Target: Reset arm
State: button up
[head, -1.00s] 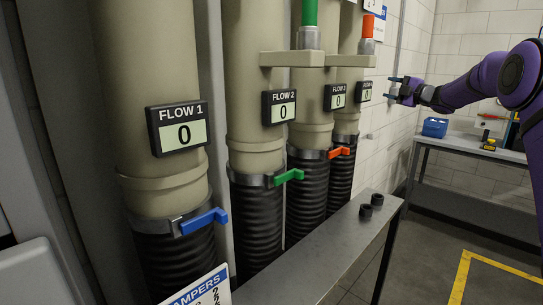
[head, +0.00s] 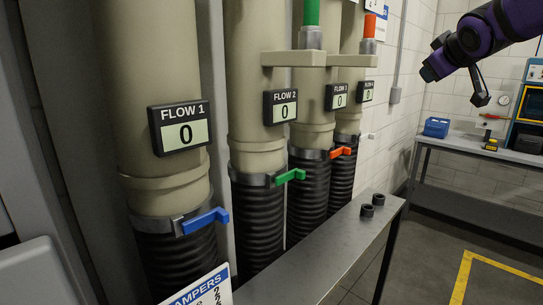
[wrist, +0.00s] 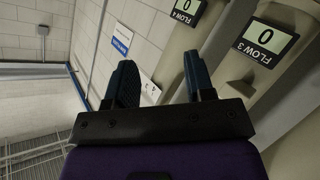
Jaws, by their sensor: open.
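My gripper (head: 430,73) is raised in the upper right of the head view, at the end of my purple arm (head: 500,22). It is in the air, apart from the pipes and the bench. In the wrist view its two dark blue fingers (wrist: 160,72) stand apart with nothing between them. Beyond them are the FLOW 3 display (wrist: 263,42), another display reading 0 (wrist: 187,8) and a white wall. In the head view the finger gap is too small to make out.
Beige pipes (head: 157,80) carry flow displays reading 0 and blue (head: 205,221), green (head: 290,176) and orange (head: 341,152) levers. A grey ledge (head: 310,262) holds two small black cylinders. A workbench (head: 465,143) at the back right bears a blue bin (head: 436,127). Floor between is clear.

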jog(key=s+a+f+m+g+y, duration=0.1)
jog(key=s+a+f+g, duration=0.1)
jog(key=s+f, duration=0.4)
jog(key=s+a+f+m+g, duration=0.2)
jog(key=s+f, duration=0.3)
jog(key=s, duration=1)
jog(key=s+a+f+m+g+y, duration=0.1)
jog(key=s+a+f+m+g, duration=0.1)
jog(key=s+f, duration=0.4)
jog(key=s+a+g, duration=0.1)
jog(key=s+g, duration=0.1)
jog(key=s, duration=0.3)
jog(key=shift+f+y, duration=0.3)
jog(key=shift+f, duration=0.05)
